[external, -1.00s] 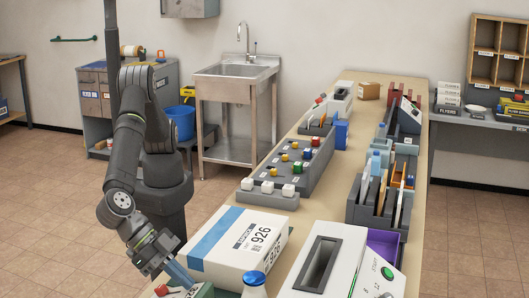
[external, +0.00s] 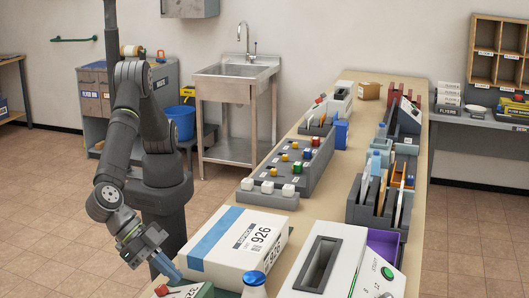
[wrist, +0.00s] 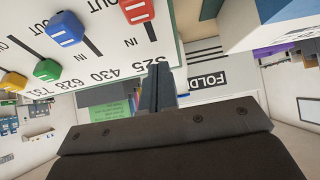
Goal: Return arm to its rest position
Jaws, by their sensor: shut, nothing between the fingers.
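My gripper (external: 166,267) is at the front left of the external view, beside the near left edge of the long table. Its fingers are together and nothing shows between them. They point down and to the right, close to the green box with a red part on top (external: 187,290) at the bottom edge. In the wrist view my shut fingers (wrist: 158,88) stick up in front of a white panel (wrist: 90,30) with coloured sliders and printed numbers.
A white box marked 926 (external: 238,245) lies just right of my gripper. The long table (external: 325,180) carries several sorters. The floor (external: 50,220) left of my arm is clear.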

